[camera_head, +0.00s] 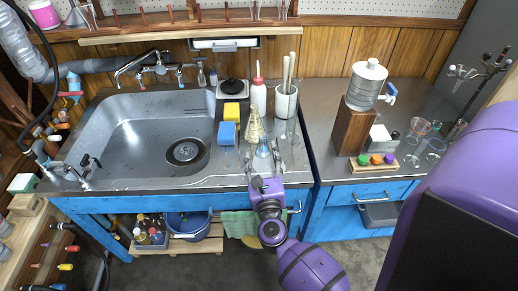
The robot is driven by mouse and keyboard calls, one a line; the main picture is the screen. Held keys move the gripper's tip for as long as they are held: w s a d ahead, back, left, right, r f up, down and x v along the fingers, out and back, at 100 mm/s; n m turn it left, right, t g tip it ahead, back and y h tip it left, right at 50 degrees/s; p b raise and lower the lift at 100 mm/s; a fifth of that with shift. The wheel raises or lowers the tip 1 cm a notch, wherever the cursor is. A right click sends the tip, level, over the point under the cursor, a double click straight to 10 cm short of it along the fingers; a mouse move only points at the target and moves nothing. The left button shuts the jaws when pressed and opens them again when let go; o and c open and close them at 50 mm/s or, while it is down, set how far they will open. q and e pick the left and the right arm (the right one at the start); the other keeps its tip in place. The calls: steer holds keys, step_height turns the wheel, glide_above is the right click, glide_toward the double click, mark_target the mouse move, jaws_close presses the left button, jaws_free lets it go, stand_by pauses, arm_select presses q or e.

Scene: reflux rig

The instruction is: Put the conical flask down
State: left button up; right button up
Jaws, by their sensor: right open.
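The conical flask (263,149) is small, clear and bluish. It appears to stand upright on the steel counter (222,180) just right of the sink. My right gripper (262,164) reaches over the counter's front edge. Its fingers are open, one on each side of the flask's lower part; I cannot tell whether either touches the glass. The wrist hides part of the counter's front edge. My left gripper is not in view.
A tan cone-shaped brush (254,126) stands right behind the flask. Blue (227,133) and yellow (232,112) sponges are to the left, a white squeeze bottle (258,97) and a white crock (286,101) behind. The sink (130,125) opens at the left.

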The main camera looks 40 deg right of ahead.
mark_target(263, 144)
steer(key=shift+d+f+m+g, duration=0.1)
steer(key=shift+d+m+g, duration=0.2)
steer(key=shift+m, duration=0.6)
steer(key=shift+w+d+m+h, duration=0.1)
steer(key=shift+m+h, duration=0.2)
steer(key=shift+h, duration=0.1)
steer(key=x, duration=0.5)
steer(key=p+x, duration=0.1)
steer(key=x, duration=0.1)
steer(key=shift+w+d+f, duration=0.1)
steer(key=shift+w+f, duration=0.1)
steer(key=shift+f, duration=0.15)
steer(key=shift+s, duration=0.1)
jaws_close()
